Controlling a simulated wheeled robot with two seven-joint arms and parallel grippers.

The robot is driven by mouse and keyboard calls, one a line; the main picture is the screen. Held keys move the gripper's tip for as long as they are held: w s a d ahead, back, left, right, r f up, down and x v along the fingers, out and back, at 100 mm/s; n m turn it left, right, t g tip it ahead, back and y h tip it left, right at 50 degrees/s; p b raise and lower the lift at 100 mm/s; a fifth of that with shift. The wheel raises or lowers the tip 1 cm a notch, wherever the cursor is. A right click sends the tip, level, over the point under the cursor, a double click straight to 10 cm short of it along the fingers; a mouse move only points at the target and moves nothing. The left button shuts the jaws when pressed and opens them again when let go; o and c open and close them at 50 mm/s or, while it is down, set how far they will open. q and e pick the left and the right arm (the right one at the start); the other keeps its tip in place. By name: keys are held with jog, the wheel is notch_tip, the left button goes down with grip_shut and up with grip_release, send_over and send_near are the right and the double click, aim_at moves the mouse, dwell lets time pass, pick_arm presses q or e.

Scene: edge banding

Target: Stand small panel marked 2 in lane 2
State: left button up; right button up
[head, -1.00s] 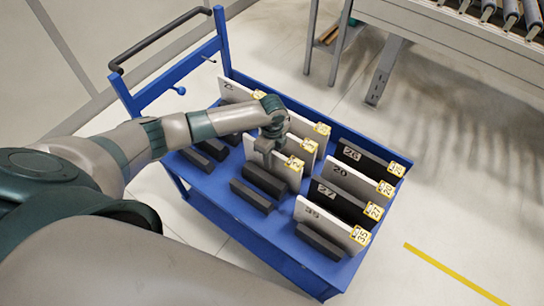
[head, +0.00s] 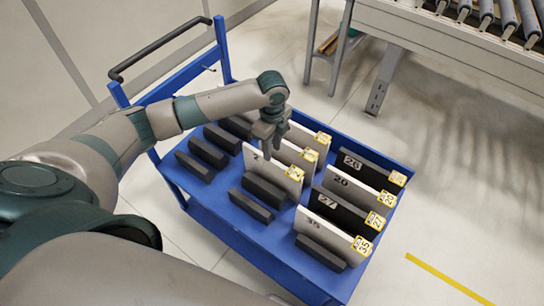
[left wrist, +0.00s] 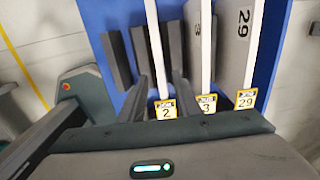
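The small white panel marked 2 (head: 266,169) stands upright on the blue cart, its yellow tag facing right. In the left wrist view, its thin edge (left wrist: 155,45) and tag 2 (left wrist: 166,108) show between my fingers. My left gripper (head: 268,146) is over the panel's upper edge, fingers pointing down. In the left wrist view, the left gripper (left wrist: 163,88) is open, with a finger on each side of the panel and gaps visible. Dark blocks (head: 264,190) stand in front of the panel. No lane number is readable. My right gripper is not in view.
White panels 3 (left wrist: 200,45) and 29 (left wrist: 238,45) stand close behind panel 2. Panels 28 (head: 352,162), 20 (head: 343,183), 27 (head: 328,203) and 35 (head: 315,225) form a row to the right. Empty dark blocks (head: 207,152) lie left. The cart has a handle (head: 150,50).

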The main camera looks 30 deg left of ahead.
pick_arm(q)
jog(key=shift+r, duration=0.85)
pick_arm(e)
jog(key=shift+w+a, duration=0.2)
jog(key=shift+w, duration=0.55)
pick_arm(q)
jog(key=shift+o, duration=0.6)
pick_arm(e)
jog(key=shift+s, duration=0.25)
